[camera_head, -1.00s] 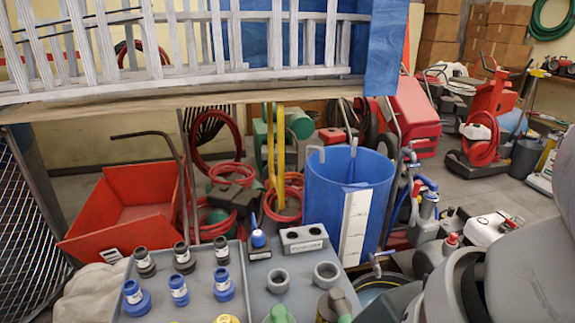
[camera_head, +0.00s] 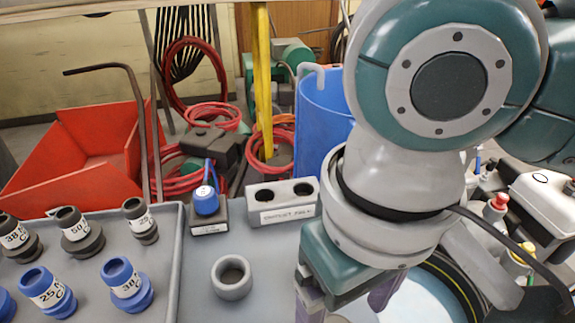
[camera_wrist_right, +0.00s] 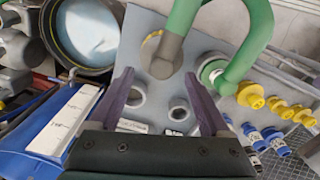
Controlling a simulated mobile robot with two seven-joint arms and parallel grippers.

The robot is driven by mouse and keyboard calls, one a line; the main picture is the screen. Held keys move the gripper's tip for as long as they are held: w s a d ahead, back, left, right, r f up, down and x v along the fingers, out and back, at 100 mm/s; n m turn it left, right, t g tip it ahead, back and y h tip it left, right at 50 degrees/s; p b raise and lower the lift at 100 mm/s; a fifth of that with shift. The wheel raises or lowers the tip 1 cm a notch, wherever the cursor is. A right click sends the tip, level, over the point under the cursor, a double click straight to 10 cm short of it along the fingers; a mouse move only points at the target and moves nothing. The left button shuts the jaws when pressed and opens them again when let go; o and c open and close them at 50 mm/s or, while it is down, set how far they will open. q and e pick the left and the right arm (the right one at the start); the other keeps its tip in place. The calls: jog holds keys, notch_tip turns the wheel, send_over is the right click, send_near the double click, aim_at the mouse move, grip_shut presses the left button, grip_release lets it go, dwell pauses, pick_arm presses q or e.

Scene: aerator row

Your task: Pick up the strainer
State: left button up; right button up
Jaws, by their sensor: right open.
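No part is labelled as the strainer; it may be one of two short grey ring-shaped pieces, but I cannot tell which. One grey ring (camera_head: 231,277) stands on the grey worktop in the head view. In the right wrist view, one ring (camera_wrist_right: 178,108) lies between the fingers and another ring (camera_wrist_right: 135,96) is close beside the left-hand finger. My right gripper (camera_head: 345,303), with purple fingers, is open and empty above the worktop, right of the ring; it also shows in the wrist view (camera_wrist_right: 160,75). My arm hides the second ring in the head view. My left gripper is out of view.
A grey two-hole block (camera_head: 282,203) and a blue-capped piece (camera_head: 206,201) stand behind the ring. A grey tray (camera_head: 168,250) holds black and blue fittings at left. A black-rimmed basin (camera_wrist_right: 45,35) is beside the worktop.

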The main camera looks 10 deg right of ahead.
jog(key=f, duration=0.2)
jog(key=f+b, duration=0.1)
jog(key=f, duration=0.2)
jog(key=shift+a, duration=0.2)
jog(key=shift+f+b, duration=0.2)
jog(key=shift+b, duration=0.1)
jog(key=shift+c, duration=0.2)
jog(key=c, duration=0.9)
grip_shut()
